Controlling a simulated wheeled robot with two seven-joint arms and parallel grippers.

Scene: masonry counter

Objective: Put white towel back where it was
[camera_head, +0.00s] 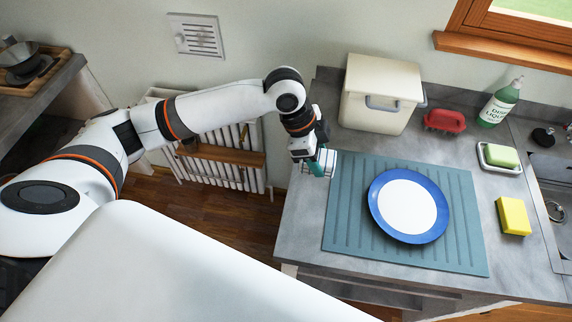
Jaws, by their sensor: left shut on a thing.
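My left arm reaches in from the left, and its gripper (321,163) is above the left edge of the counter, beside the left edge of the blue-green drying mat. The gripper is shut on a small white thing (332,164) at its fingertips. Only a little of it shows, so I cannot tell for sure that it is the white towel. No other white towel is clearly visible. My right gripper is not in view.
The blue-rimmed plate (409,206) lies on the drying mat (345,225). Behind are a cream bin (380,85), red brush (444,120) and soap bottle (500,103). A sponge (513,216) lies right. A radiator (225,172) with a wooden bar (225,154) stands left of the counter.

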